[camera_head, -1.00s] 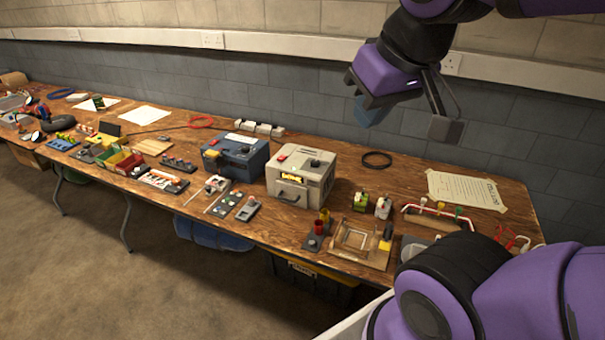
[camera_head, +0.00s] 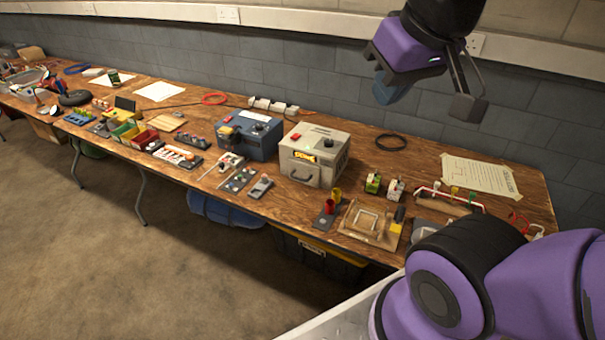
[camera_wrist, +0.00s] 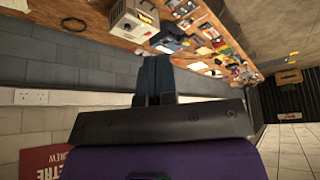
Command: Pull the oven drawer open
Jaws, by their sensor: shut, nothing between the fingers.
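A cream box that looks like the oven (camera_head: 327,165) stands on the wooden bench. Its front has a small lit yellow display (camera_head: 305,156) and a dark handle (camera_head: 302,175) below it; the drawer front looks closed. A red button and a dark knob are on the box too. My gripper (camera_head: 386,94) hangs in front of the wall, above and right of the box, well apart from it. Its blue fingers (camera_wrist: 155,80) are together and empty in the wrist view. The cream box (camera_wrist: 128,18) also shows at the top there, partly cut off.
A blue box (camera_head: 247,138) stands left of the oven. A black cable ring (camera_head: 391,142) lies behind. Floor in front of the bench is clear at left.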

